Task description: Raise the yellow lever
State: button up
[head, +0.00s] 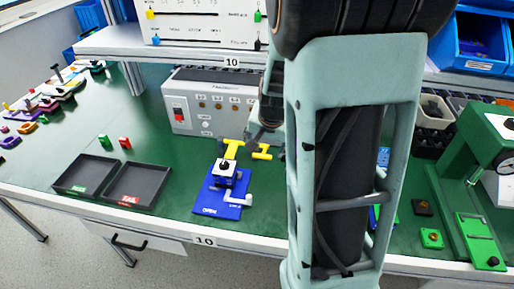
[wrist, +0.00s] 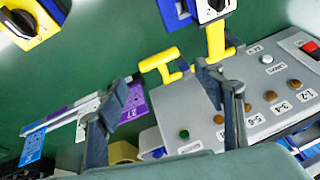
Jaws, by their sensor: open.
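Two yellow lever parts stand by the grey box's front edge. In the head view, one yellow T-shaped part (head: 232,148) is behind the blue plate marked OPEN (head: 218,205), and a second yellow handle (head: 262,153) is just right of it. In the wrist view they show as an upright yellow bar (wrist: 216,42) and a yellow T handle (wrist: 160,64). My gripper (head: 266,143) is open above the second handle. In the wrist view my gripper (wrist: 165,78) has its fingers apart, with the T handle between their tips. I cannot tell whether they touch it.
The grey box (head: 212,105) with a red switch stands behind the levers. A white and black knob (head: 225,168) sits on the blue plate. Two black trays (head: 137,186) are at left. A green press (head: 485,150) is at right.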

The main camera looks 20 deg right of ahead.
aim_at(264, 153)
jog(key=b+x, duration=0.1)
jog(key=x, duration=0.7)
jog(key=shift+b, duration=0.3)
jog(key=shift+r, duration=0.1)
grip_shut()
jog(key=shift+d, duration=0.1)
